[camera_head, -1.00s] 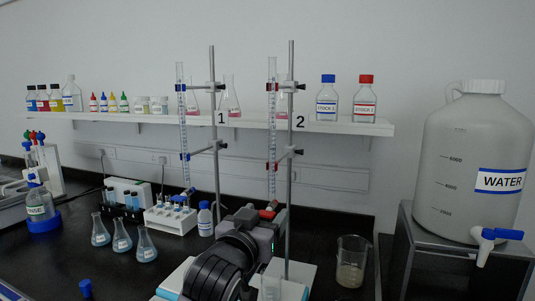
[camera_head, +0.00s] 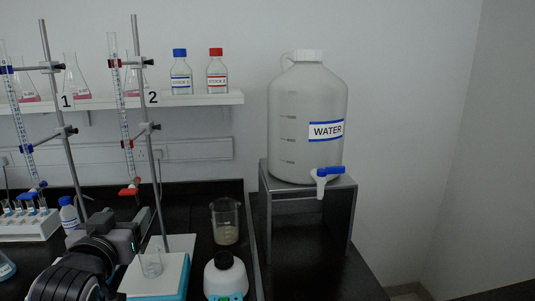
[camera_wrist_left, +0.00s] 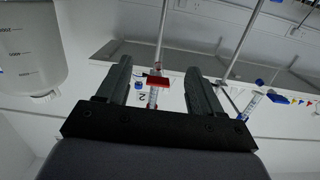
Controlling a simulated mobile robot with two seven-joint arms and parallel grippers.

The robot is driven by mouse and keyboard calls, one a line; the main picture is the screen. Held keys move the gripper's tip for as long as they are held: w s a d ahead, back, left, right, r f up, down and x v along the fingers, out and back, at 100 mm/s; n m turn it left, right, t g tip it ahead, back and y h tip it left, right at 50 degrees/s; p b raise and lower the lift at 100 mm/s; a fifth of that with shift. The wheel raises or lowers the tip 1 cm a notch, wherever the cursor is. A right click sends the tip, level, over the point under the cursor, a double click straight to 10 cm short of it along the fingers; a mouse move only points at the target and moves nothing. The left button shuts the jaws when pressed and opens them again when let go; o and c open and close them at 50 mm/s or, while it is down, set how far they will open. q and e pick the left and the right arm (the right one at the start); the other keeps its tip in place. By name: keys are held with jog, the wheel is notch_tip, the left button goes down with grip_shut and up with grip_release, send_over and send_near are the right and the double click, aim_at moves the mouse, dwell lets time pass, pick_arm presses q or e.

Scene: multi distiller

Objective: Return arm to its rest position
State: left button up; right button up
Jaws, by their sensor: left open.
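My left gripper (camera_head: 138,217) comes in from the lower left in the head view, in front of burette stand 2. Its dark fingers are apart in the left wrist view (camera_wrist_left: 160,75), with nothing held between them. The red stopcock (camera_head: 130,190) of burette 2 (camera_head: 120,110) is just above the gripper in the head view. It shows between the fingers in the wrist view (camera_wrist_left: 157,81), beyond them; the exact gap is unclear. A clear beaker (camera_head: 151,264) stands on a white-topped stirrer (camera_head: 175,257) below. My right gripper is out of view.
A beaker with beige contents (camera_head: 226,222) and a white-and-blue device (camera_head: 225,277) stand right of the stirrer. A large water jug (camera_head: 307,115) sits on a dark stand (camera_head: 262,205) at right. Flasks and stock bottles line the shelf (camera_head: 215,99).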

pick_arm(q)
jog(key=s+d+f+m+g+h, duration=0.25)
jog(key=s+f+g, duration=0.25)
jog(key=s+f, duration=0.55)
jog(key=s+d+f+m+g+h, duration=0.1)
jog(key=s+d+f+g, duration=0.25)
jog(key=s+f, duration=0.7)
jog(key=s+d+f+g, duration=0.2)
jog(key=s+f+g, duration=0.3)
jog(key=s+f, duration=0.3)
jog(key=w+d+f+m+t+h, duration=0.1)
jog(key=w+d+f+t+h, duration=0.1)
jog(key=w+f+t, duration=0.4)
notch_tip(320, 180, down, 3)
jog(key=shift+w+d+r+t, duration=0.15)
jog(key=shift+w+t, duration=0.1)
jog(key=shift+t, duration=0.5)
